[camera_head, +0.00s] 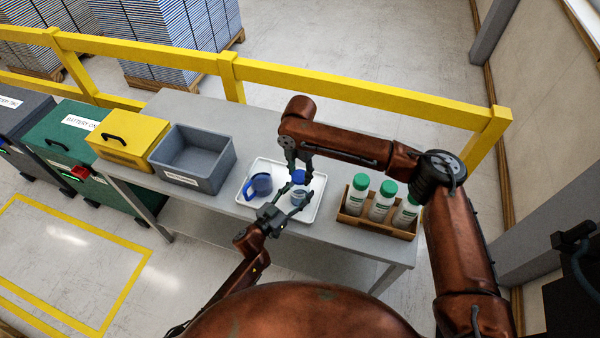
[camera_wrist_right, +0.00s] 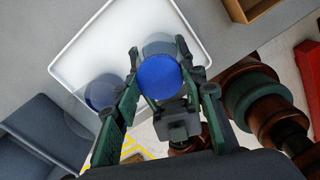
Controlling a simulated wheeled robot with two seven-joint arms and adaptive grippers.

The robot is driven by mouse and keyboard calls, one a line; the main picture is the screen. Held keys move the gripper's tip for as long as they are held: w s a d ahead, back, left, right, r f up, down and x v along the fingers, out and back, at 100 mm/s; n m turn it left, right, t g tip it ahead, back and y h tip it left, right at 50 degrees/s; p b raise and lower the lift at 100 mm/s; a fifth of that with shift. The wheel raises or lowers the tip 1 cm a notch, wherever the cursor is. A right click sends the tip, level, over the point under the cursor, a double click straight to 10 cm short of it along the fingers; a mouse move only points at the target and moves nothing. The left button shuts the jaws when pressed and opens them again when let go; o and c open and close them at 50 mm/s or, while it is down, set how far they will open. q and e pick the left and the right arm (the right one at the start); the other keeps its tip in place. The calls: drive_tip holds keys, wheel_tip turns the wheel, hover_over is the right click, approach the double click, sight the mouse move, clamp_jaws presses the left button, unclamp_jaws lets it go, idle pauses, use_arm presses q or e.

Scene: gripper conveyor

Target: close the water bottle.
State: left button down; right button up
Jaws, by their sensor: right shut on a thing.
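The water bottle (camera_head: 299,197) stands on a white tray (camera_head: 315,208), its clear body low and a blue cap (camera_head: 299,177) at its top. My right gripper (camera_head: 298,172) reaches down from above and is shut on the blue cap. In the right wrist view the cap (camera_wrist_right: 160,76) sits between the green fingers, with the clear bottle body partly visible behind it. Whether the cap is seated on the neck is hidden. My left gripper (camera_head: 293,200) has its fingers on both sides of the bottle body, low down; whether they press on it I cannot tell.
A brown box (camera_head: 376,227) of green-capped bottles is on the right. A grey bin (camera_head: 213,180) and a yellow box (camera_head: 128,152) are on the left. A yellow rail (camera_head: 350,100) runs behind the table.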

drive_tip(key=shift+c, duration=0.8)
drive_tip(key=m, duration=0.3)
drive_tip(key=shift+c, duration=0.2)
drive_tip(key=m, duration=1.1)
drive_tip(key=shift+m, duration=0.3)
drive_tip(key=o, duration=1.4)
wheel_tip(320, 180, up, 12)
drive_tip(key=shift+f, duration=0.1)
